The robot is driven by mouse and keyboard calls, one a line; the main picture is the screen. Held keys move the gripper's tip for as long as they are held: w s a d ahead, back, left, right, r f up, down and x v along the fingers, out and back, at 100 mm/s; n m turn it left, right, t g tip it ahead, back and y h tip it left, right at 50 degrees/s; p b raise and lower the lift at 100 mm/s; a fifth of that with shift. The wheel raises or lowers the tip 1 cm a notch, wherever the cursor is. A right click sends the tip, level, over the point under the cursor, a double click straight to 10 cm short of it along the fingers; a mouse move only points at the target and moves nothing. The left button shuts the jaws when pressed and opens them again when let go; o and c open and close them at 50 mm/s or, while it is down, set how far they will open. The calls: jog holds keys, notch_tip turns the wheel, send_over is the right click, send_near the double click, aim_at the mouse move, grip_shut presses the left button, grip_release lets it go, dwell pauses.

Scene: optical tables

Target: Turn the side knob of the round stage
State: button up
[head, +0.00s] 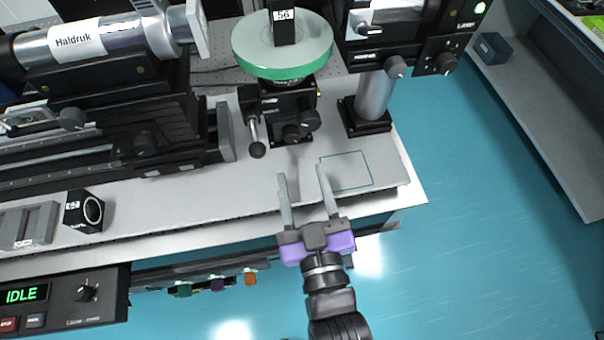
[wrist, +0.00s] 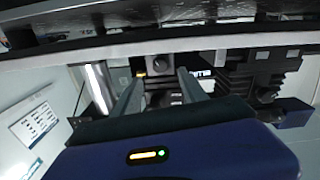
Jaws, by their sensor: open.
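The round stage (head: 282,62) has a pale top and a green rim, and sits on a black mount at the back centre of the head view. A dark side knob (head: 310,120) sticks out at the mount's lower right. Another dark knob (head: 292,134) is low on its front, and a lever with a black ball (head: 257,149) hangs at its left. My gripper (head: 301,172) is open and empty, in front of the mount and apart from it. In the wrist view, a dark round knob (wrist: 160,65) shows between my open fingers (wrist: 160,78); I cannot tell which knob it is.
A silver post (head: 374,98) stands right of the mount, with black knobbed housings above it. A rail with a silver cylinder (head: 85,45) lies left. A blue outlined square (head: 346,171) marks bare table right of my fingers. A small black block (head: 84,211) stands front left.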

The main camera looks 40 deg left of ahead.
aim_at(293, 140)
jog(key=m+p, duration=0.1)
jog(key=r+m+p, duration=0.1)
jog(key=p, duration=0.1)
jog(key=shift+a, duration=0.1)
jog(key=m+p, duration=0.1)
jog(key=m, duration=0.1)
jog(key=shift+f+m+p, duration=0.2)
jog(key=shift+m+p, duration=0.1)
jog(key=shift+p, duration=0.05)
jog(key=shift+w+f, duration=0.1)
jog(key=p+x, duration=0.1)
jog(key=x, duration=0.6)
jog(key=shift+w+a+f+p, duration=0.15)
jog(key=shift+w+a+p, duration=0.05)
jog(key=shift+p, duration=0.1)
grip_shut()
